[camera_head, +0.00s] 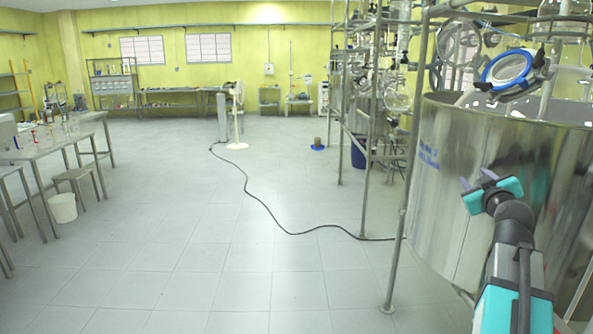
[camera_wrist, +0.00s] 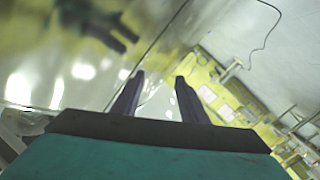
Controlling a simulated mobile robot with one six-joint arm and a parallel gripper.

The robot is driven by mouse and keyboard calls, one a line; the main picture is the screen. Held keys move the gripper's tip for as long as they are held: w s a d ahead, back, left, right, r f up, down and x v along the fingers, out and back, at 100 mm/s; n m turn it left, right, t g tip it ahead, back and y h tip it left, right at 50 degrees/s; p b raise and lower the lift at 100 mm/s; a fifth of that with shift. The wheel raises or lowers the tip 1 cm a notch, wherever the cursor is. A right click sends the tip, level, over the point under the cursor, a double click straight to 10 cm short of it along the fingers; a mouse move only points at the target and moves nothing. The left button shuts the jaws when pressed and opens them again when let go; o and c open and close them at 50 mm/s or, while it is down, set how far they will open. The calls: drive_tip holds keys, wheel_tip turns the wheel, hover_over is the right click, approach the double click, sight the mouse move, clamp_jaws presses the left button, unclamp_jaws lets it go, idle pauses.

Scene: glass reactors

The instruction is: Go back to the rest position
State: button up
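My gripper (camera_head: 477,180) is at the right of the head view, on my raised teal and grey arm. It is in front of the large shiny metal vessel (camera_head: 455,150), and I cannot tell the exact gap. In the wrist view, the two dark fingers of my gripper (camera_wrist: 158,88) stand apart with nothing between them. The vessel's wall (camera_wrist: 60,60) fills the left of the wrist view and mirrors the gripper.
A metal frame (camera_head: 371,130) with glassware stands left of the vessel. A black cable (camera_head: 262,206) runs over the tiled floor. A table (camera_head: 60,142), a stool (camera_head: 75,174) and a white bucket (camera_head: 63,208) are at left.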

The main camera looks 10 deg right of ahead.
drive_tip(key=w+a+f+n+g+y, duration=0.1)
drive_tip(key=w+a+f+y, duration=0.3)
drive_tip(key=f, duration=0.6)
drive_tip(key=w+a+f+g+h, duration=0.1)
drive_tip(key=a+f, duration=0.6)
drive_tip(key=f, duration=0.2)
drive_tip(key=w+a+f+n+g+y, duration=0.1)
drive_tip(key=w+a+f+g+y, duration=0.3)
drive_tip(key=f, duration=0.6)
drive_tip(key=s+a+f+n+g, duration=0.1)
drive_tip(key=s+a+f, duration=0.3)
drive_tip(key=a+f, duration=0.6)
drive_tip(key=s+a+f+g, duration=0.1)
drive_tip(key=s+a+f, duration=0.4)
drive_tip(key=f, duration=0.9)
drive_tip(key=s+a+f+g+y, duration=0.1)
drive_tip(key=s+a+f+g, duration=0.3)
drive_tip(key=s+a+f, duration=0.5)
drive_tip(key=s+a+f+g, duration=0.3)
drive_tip(key=s+a+f, duration=0.1)
drive_tip(key=s+f, duration=0.7)
drive_tip(key=s+d+f+m+g+h, duration=0.1)
drive_tip(key=s+f+m+g, duration=0.1)
drive_tip(key=s, duration=0.8)
drive_tip(key=s+d+f+m+g+h, duration=0.1)
drive_tip(key=s+f+m+g, duration=0.2)
drive_tip(key=s, duration=0.8)
drive_tip(key=shift+s+f+g, duration=0.15)
drive_tip(key=shift+f+g, duration=0.3)
drive_tip(key=shift+g, duration=0.45)
